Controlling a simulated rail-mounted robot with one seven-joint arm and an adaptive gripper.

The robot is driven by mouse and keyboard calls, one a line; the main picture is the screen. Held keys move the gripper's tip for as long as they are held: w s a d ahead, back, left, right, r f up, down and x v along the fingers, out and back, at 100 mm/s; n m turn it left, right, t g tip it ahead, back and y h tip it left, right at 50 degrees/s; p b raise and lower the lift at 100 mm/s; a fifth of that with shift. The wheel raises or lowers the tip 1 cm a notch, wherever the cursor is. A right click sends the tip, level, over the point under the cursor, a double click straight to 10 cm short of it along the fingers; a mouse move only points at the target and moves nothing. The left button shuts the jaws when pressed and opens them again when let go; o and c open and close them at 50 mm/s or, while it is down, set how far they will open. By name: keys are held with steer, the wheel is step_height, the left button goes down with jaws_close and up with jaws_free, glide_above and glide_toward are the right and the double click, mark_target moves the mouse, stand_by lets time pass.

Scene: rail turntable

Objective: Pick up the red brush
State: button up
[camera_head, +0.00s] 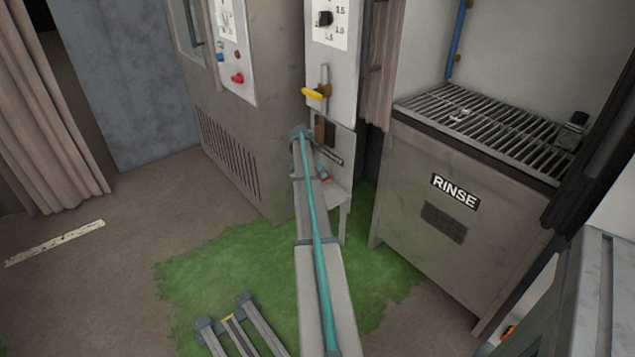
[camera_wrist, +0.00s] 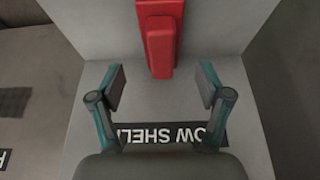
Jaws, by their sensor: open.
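The red brush (camera_wrist: 160,42) lies on a pale shelf (camera_wrist: 115,150) in the wrist view, its near end reaching between and just beyond the fingertips. My gripper (camera_wrist: 162,84) is open, with one teal-and-grey finger on each side and clear gaps to the brush. Nothing is held. The far end of the brush is cut off by the picture's top edge. In the head view, a small red piece (camera_head: 326,176) shows on the low shelf beside my arm, mostly hidden. My gripper's fingers cannot be made out there.
Shelf lettering (camera_wrist: 185,133) is partly covered by my gripper. Grey walls (camera_wrist: 225,28) rise behind the shelf. In the head view, a panel with a yellow handle (camera_head: 316,92) stands above, and a RINSE cabinet (camera_head: 410,205) with a grate stands right.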

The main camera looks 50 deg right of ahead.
steer(key=b+x, duration=0.1)
steer(key=x, duration=0.5)
steer(key=shift+w+d+f, duration=0.1)
steer(key=shift+f, duration=0.15)
steer(key=c, duration=1.3)
steer(key=shift+r, duration=0.55)
step_height(320, 180, up, 3)
steer(key=shift+f+p, duration=0.15)
steer(key=shift+p, duration=0.3)
steer(key=s+a+r, duration=0.4)
steer(key=s+a, duration=0.1)
steer(key=s+a+r+p, duration=0.1)
steer(key=s+a+r, duration=0.4)
steer(key=shift+r, duration=0.15)
steer(key=shift+w, duration=0.1)
